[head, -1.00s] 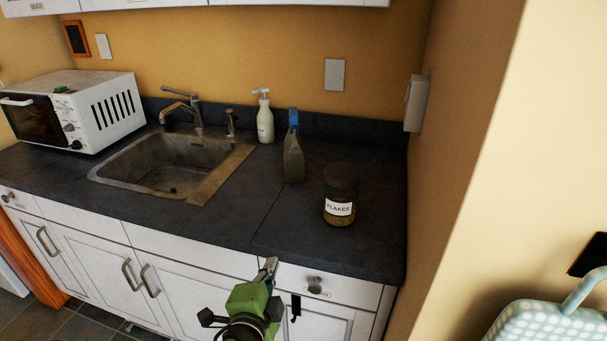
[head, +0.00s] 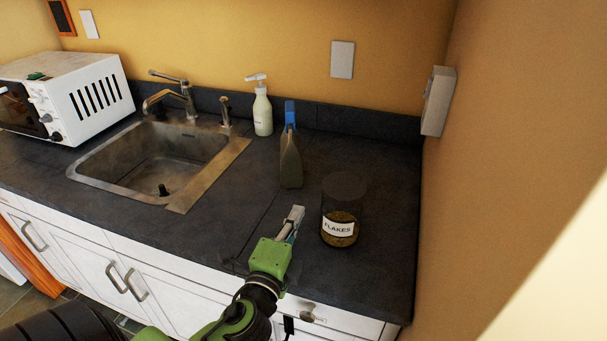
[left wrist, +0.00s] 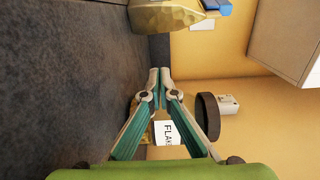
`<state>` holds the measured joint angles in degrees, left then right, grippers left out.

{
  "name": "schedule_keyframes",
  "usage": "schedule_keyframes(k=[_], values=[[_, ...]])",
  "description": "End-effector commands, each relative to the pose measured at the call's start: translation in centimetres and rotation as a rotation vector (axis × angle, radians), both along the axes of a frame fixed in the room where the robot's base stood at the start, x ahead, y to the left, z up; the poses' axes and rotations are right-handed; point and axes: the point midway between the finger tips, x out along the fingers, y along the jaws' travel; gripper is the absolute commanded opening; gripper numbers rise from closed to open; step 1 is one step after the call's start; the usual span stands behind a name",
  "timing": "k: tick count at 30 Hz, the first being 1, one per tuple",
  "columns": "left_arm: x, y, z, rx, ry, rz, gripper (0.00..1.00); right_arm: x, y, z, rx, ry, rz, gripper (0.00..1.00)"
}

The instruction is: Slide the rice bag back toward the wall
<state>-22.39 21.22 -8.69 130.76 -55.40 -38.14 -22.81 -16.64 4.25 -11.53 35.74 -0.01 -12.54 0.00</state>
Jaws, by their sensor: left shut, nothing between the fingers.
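The rice bag is most likely the narrow brownish bag (head: 290,168) with a blue top, standing upright at the back of the dark counter, a little in front of the wall. In the left wrist view its tan, faceted side (left wrist: 165,16) shows at the top edge, cut off by the frame. My left gripper (head: 297,212) is shut and empty, low over the counter in front of the bag, with a gap between them. Its closed fingertips (left wrist: 160,73) show in the left wrist view. My right gripper is not in view.
A glass flakes jar (head: 339,230) with a dark lid stands just right of my left gripper; its label (left wrist: 170,132) shows behind the fingers. A soap bottle (head: 262,112) stands left of the bag, beside the sink (head: 150,160). Counter (head: 385,200) right of the jar is clear.

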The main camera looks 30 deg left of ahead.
Motion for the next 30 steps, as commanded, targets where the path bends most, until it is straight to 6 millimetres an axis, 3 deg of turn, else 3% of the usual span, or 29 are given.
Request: schedule_keyframes(k=[9,17,24,30], values=[[4.8,1.3,0.4,0.002,-0.001,0.001,0.0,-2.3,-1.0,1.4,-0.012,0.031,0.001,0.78],[9.5,2.7,0.3,0.0,-0.001,0.002,0.0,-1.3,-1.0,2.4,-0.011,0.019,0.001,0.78],[11.0,5.4,0.1,0.002,0.001,0.0,0.0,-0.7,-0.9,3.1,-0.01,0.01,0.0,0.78],[11.3,6.1,0.0,-0.001,0.0,0.001,0.0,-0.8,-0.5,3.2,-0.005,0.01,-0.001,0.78]])
